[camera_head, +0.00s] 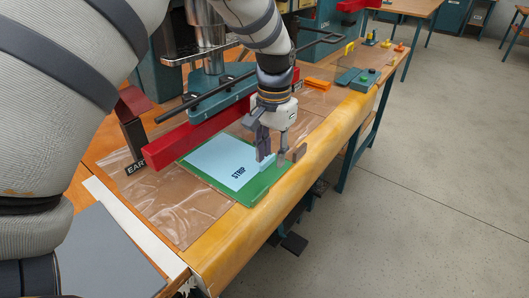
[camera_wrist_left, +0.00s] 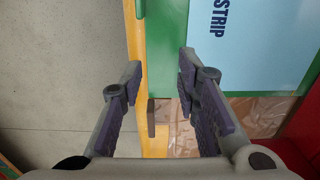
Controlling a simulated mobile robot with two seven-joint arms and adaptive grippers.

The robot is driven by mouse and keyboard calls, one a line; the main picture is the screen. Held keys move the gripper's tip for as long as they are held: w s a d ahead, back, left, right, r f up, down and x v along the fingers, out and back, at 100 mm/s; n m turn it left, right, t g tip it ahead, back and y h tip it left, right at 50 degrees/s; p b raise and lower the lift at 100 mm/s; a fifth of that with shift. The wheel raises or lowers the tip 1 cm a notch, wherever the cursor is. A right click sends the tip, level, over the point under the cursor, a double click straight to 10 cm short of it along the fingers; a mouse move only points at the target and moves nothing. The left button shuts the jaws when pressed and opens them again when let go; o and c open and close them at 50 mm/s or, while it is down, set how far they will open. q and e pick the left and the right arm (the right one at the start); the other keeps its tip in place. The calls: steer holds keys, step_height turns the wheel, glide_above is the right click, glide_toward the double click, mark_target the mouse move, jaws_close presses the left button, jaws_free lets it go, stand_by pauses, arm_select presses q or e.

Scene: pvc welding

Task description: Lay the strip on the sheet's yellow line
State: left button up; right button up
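A green board (camera_head: 255,192) lies on the bench near its front edge, with a light-blue panel (camera_head: 215,160) on it marked STRIP. The panel also shows at the right of the left wrist view (camera_wrist_left: 258,60). I cannot make out a separate strip, and no yellow line on a sheet can be told. My left gripper (camera_head: 273,162) points down over the board's right end. In the left wrist view its fingers (camera_wrist_left: 160,76) are apart, with green board and yellow bench edge between and below them, and nothing held. My right gripper is not in view.
A red bar (camera_head: 185,143) runs behind the board, beside a plate marked EAR. Clear film (camera_head: 180,212) covers the bench at left. A small brown tab (camera_head: 299,152) stands close to the fingers. A teal control box (camera_head: 358,79) and an orange piece (camera_head: 318,83) are further back.

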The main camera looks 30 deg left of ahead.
arm_select(q)
steer(key=d+r, duration=0.2)
steer(key=d, duration=0.4)
steer(key=shift+s, duration=0.25)
steer(key=shift+r, duration=0.1)
